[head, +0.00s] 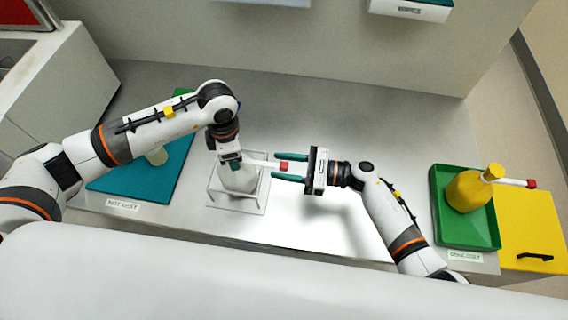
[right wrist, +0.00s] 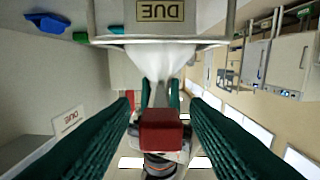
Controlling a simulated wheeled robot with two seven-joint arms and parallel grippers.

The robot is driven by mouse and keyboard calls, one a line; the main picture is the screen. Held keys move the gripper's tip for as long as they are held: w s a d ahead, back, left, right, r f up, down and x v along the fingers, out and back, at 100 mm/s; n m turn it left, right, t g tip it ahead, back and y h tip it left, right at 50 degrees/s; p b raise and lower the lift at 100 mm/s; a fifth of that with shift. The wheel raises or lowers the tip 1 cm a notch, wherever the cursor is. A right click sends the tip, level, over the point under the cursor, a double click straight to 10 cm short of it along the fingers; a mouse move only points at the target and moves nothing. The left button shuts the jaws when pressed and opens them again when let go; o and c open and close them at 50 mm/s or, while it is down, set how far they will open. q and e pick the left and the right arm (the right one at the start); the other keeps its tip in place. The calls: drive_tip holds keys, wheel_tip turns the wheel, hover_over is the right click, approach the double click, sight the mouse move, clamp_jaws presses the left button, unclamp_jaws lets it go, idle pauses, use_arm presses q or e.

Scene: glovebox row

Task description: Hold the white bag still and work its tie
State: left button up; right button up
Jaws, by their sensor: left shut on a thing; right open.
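The white bag (head: 238,180) stands in a wire frame (head: 212,192) on the bench. My left gripper (head: 234,162) comes down from above and is shut at the bag's neck, which it mostly hides. The tie sticks out to the right as a pale strip with a red end (head: 285,166). My right gripper (head: 289,168) is open, its two green fingers on either side of the red end. In the right wrist view the red end (right wrist: 165,130) sits between the fingers with a gap on both sides, and the white bag (right wrist: 158,60) is beyond it.
A yellow bag (head: 467,191) with a similar red-ended tie stands in a green tray (head: 440,178) at right, beside a yellow panel (head: 535,238). The bench behind is clear.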

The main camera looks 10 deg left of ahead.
sight(264, 162)
clamp_jaws()
drive_tip(key=shift+a, duration=0.15)
drive_tip(key=a, duration=0.5)
unclamp_jaws()
drive_tip(key=d, duration=1.2)
use_arm(q)
drive_tip(key=o, duration=1.3)
